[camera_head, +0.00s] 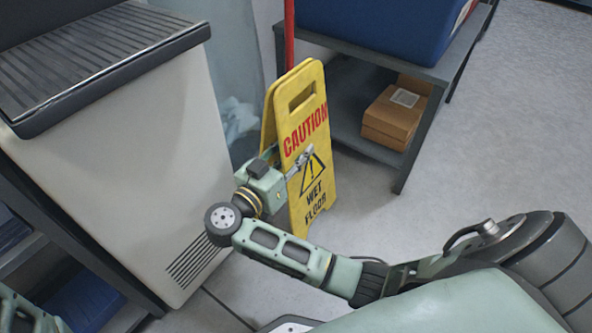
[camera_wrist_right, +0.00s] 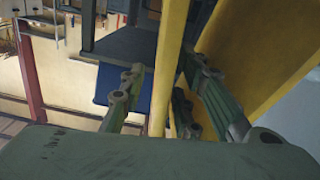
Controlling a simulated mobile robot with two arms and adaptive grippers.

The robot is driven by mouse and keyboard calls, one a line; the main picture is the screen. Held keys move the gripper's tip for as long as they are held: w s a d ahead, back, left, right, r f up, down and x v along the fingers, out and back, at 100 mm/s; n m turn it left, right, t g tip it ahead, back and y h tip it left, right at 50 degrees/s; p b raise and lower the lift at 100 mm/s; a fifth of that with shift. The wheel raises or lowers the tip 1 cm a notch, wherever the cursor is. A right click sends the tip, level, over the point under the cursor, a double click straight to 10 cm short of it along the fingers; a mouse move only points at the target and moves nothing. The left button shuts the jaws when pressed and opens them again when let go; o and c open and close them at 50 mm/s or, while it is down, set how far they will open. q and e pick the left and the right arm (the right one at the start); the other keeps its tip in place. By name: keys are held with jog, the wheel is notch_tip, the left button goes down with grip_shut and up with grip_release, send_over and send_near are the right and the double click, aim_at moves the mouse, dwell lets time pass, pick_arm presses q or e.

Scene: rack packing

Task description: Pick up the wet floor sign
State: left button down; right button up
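The yellow wet floor sign (camera_head: 318,118) stands upright on the floor, with red CAUTION lettering and a black warning triangle. Its second panel shows behind at the left. My right gripper (camera_head: 303,157) is at the front panel, about halfway up. In the right wrist view its fingers (camera_wrist_right: 165,100) lie on either side of one yellow panel (camera_wrist_right: 173,50), with a gap visible beside the left finger. The other yellow panel (camera_wrist_right: 265,45) rises at the right. My left gripper is not in view; only a green part of mine shows at the bottom left corner.
A pale cabinet (camera_head: 120,160) with a ribbed dark top stands close at the left. Behind the sign are a red pole (camera_head: 289,35) and a dark shelf table (camera_head: 420,65) bearing a blue bin (camera_head: 375,25) and cardboard boxes (camera_head: 393,118). The floor at right is clear.

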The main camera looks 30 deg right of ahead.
aim_at(305, 142)
jog(key=b+x, duration=0.2)
jog(key=x, duration=0.1)
jog(key=shift+f, duration=0.15)
jog(key=shift+w+d, duration=0.1)
jog(key=shift+d, duration=0.2)
grip_shut()
dwell(0.4)
jog(key=shift+r, duration=0.25)
